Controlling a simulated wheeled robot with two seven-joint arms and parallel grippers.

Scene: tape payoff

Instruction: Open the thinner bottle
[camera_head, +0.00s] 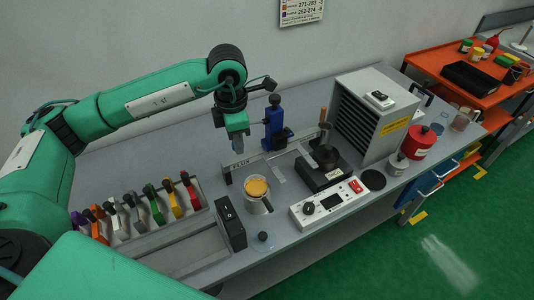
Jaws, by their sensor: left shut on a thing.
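My left gripper (238,143) reaches in from the left and points down over the back of the bench, behind the rail marked FLUX. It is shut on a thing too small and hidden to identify. A red container (419,142) with a pale label and a small top stands at the bench's right end, well apart from the gripper; it may be the thinner bottle, but I cannot read its label. A blue upright object (275,130) with a dark top stands just right of the gripper. My right gripper is not in view.
A cup with orange contents (257,188), a white control box (329,202) and a dark block (231,222) stand towards the front. Coloured-handled tools (150,204) fill a rack at left. A grey louvred unit (377,115) stands at right. An orange cart (480,75) is beyond.

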